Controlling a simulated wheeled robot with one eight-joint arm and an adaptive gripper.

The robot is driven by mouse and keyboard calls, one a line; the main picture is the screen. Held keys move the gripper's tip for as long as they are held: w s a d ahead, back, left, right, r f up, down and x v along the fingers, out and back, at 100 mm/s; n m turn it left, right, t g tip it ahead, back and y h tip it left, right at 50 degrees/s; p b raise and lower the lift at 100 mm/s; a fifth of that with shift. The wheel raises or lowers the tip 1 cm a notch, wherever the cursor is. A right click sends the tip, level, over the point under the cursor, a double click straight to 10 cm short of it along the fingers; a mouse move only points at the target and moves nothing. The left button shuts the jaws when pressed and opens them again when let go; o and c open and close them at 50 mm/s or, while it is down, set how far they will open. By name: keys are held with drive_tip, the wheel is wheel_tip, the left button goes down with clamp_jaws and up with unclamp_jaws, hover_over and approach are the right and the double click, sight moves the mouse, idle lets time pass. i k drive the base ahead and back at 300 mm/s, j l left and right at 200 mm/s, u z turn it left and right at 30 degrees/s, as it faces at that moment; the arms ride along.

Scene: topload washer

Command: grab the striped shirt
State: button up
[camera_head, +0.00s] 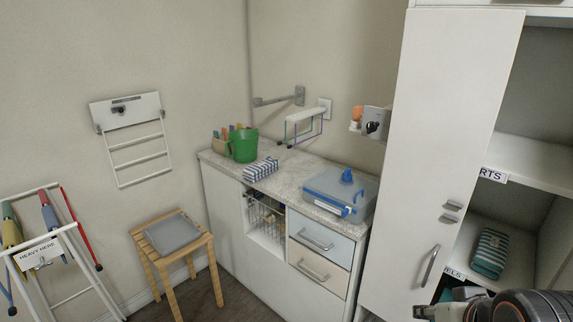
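Two striped folded cloths show. A blue-and-white striped cloth (261,169) lies on the counter, in front of a green bucket. A teal-and-white striped cloth (490,253) lies on a lower shelf inside the open cabinet at the right; I cannot tell from here which of them is a shirt. My gripper (428,312) is at the bottom right edge, below and to the left of the teal cloth and apart from both cloths. It is partly cut off, and its finger opening is not clear.
The cabinet door (440,150) stands open. Shelf labels, partly hidden, read "RTS" (493,175) and "ELS" (453,272). A blue-lidded box (340,193) and green bucket (243,146) stand on the counter (290,176). A wooden stool (172,240) and white rack (60,260) stand left.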

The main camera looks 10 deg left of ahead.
sight(255, 173)
drive_tip(key=i+j+z, duration=0.15)
drive_tip(key=j, duration=0.45)
drive_tip(key=i+j+z, duration=0.1)
drive_tip(key=j, duration=0.5)
drive_tip(key=i+j+z, duration=0.15)
drive_tip(key=j, duration=0.5)
drive_tip(key=i+j+z, duration=0.15)
drive_tip(key=j, duration=0.5)
drive_tip(key=i+j, duration=0.1)
drive_tip(key=j, duration=1.4)
drive_tip(key=i, duration=0.05)
